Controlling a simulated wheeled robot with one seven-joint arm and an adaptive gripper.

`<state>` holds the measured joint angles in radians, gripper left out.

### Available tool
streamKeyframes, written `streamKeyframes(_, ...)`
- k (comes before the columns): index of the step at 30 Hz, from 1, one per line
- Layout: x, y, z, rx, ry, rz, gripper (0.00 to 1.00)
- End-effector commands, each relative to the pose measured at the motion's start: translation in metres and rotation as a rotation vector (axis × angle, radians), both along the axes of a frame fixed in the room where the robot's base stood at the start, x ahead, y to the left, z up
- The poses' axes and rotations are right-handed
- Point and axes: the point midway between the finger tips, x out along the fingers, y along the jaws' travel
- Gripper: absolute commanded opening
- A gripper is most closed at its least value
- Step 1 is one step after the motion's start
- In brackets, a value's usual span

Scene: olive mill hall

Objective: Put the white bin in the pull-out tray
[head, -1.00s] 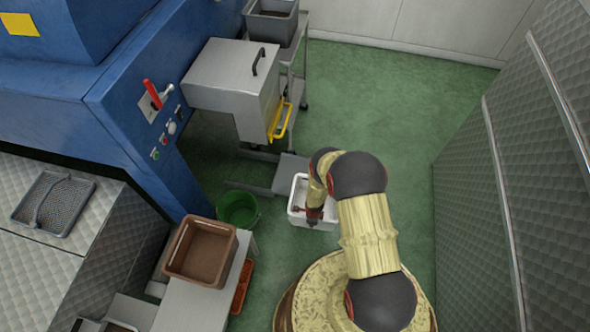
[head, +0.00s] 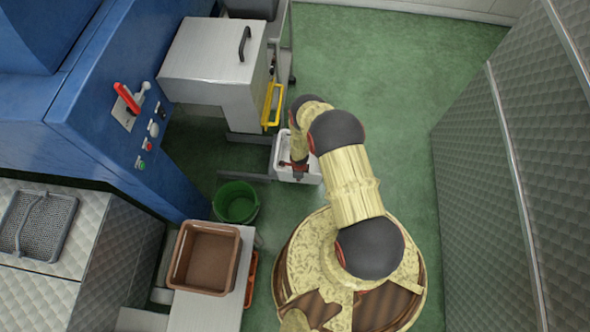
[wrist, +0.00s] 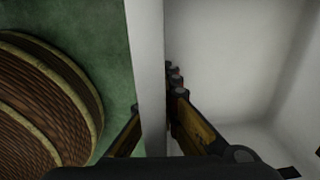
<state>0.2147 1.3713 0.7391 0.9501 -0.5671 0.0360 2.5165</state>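The white bin (head: 310,170) is in the head view, below and right of the steel box with the yellow handle. My gripper (head: 297,170) is at its near side, with my arm covering part of it. In the wrist view the bin's wall (wrist: 148,70) runs between my gripper's fingers (wrist: 155,115), one inside and one outside, closed up against it. A low grey plate, possibly the pull-out tray, shows as a sliver (head: 262,138) beside the bin; the bin and arm hide most of that spot. I cannot tell whether the bin touches it.
The steel box (head: 205,55) and yellow handle (head: 271,104) stand close above the bin. A green bucket (head: 236,202) stands on the floor to its left. A brown crate (head: 205,258) sits on a bench at lower left. Green floor is clear to the right, before the quilted metal wall (head: 530,170).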

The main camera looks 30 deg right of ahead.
Motion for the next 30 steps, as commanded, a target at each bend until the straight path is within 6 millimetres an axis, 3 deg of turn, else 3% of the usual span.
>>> streamKeyframes(19, 0.048, -0.015, -0.026, -0.001, -0.001, 0.000, 0.00)
streamKeyframes(30, 0.077, -0.024, -0.063, -0.001, -0.004, -0.001, 0.00)
